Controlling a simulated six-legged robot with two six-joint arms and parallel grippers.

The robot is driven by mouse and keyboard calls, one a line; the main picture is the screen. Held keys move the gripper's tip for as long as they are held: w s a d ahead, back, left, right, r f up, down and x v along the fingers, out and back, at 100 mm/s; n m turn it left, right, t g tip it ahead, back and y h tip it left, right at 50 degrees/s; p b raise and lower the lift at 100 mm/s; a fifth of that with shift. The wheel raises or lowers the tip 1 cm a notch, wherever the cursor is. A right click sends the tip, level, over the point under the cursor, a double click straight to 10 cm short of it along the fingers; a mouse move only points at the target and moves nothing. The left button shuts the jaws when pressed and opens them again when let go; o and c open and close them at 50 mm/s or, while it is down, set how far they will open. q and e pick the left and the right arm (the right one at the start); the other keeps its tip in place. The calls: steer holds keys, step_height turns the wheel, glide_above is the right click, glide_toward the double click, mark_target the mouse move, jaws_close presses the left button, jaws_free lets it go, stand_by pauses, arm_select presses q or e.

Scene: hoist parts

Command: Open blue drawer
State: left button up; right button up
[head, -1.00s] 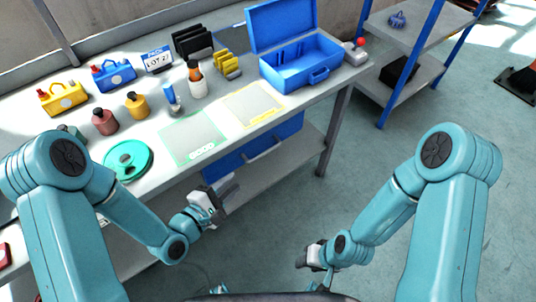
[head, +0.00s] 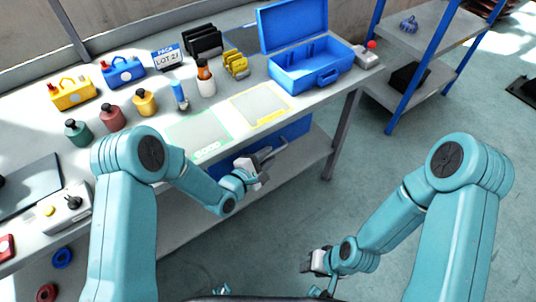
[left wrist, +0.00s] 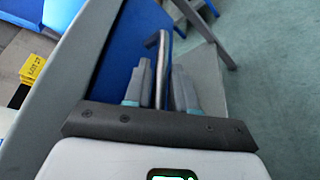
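The blue drawer (head: 294,131) sits under the table top, its front partly hidden by my left arm and gripper. Its grey bar handle (head: 276,153) sticks out from the front. My left gripper (head: 262,163) is at the handle. In the left wrist view the handle (left wrist: 161,62) runs between the two fingers of the left gripper (left wrist: 160,88). The fingers stand apart with narrow gaps beside the bar, so the gripper looks open around it. The blue drawer front (left wrist: 125,50) shows beyond. My right gripper (head: 314,263) hangs low over the floor, away from the drawer; its fingers are unclear.
The table top (head: 130,100) carries an open blue toolbox (head: 300,75), several bottles, a white bottle (head: 206,85) and marked mats (head: 262,103). A lower shelf (head: 300,165) lies under the drawer. A blue-posted rack (head: 440,40) stands right. The floor before the table is clear.

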arm_select(q)
steer(key=shift+w+d+f, duration=0.1)
steer(key=shift+w+d, duration=0.15)
steer(key=shift+w, duration=0.1)
jaws_close()
steer(key=shift+s, duration=0.1)
arm_select(e)
steer(key=shift+s, duration=0.1)
